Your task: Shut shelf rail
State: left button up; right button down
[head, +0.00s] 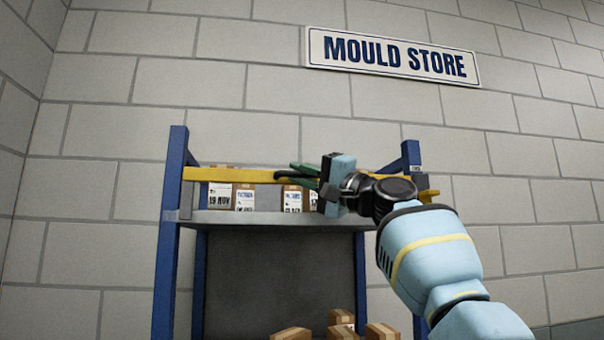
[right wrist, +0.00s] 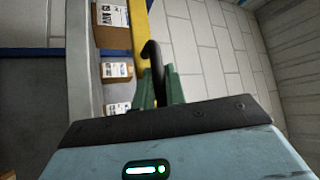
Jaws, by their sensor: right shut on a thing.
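The shelf rail (head: 230,174) is a yellow bar across the front of the upper shelf, with its left end at the left blue post. It also shows in the wrist view (right wrist: 140,35). My right gripper (head: 303,172) is at the rail, its green fingers shut on a black curved handle (right wrist: 152,55). The handle tip shows left of the fingers in the head view. My gripper and arm hide the rail's middle and right stretch. A yellow piece (head: 428,194) shows at the right post; whether the rail meets it cannot be seen. My left gripper is not in view.
Several labelled cartons (head: 244,198) stand on the grey shelf board (head: 250,218) behind the rail. More cartons (head: 382,331) are low down at the front. Blue posts (head: 171,240) frame the unit. The block wall behind bears a MOULD STORE sign (head: 394,57).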

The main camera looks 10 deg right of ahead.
jog(key=shift+d, duration=0.1)
jog(key=c, duration=1.7)
grip_release()
jog(key=shift+s, duration=0.1)
jog(key=shift+d+f, duration=0.1)
jog(key=shift+p+v, duration=0.5)
jog(key=shift+v, duration=3.25)
jog(key=shift+s, duration=0.1)
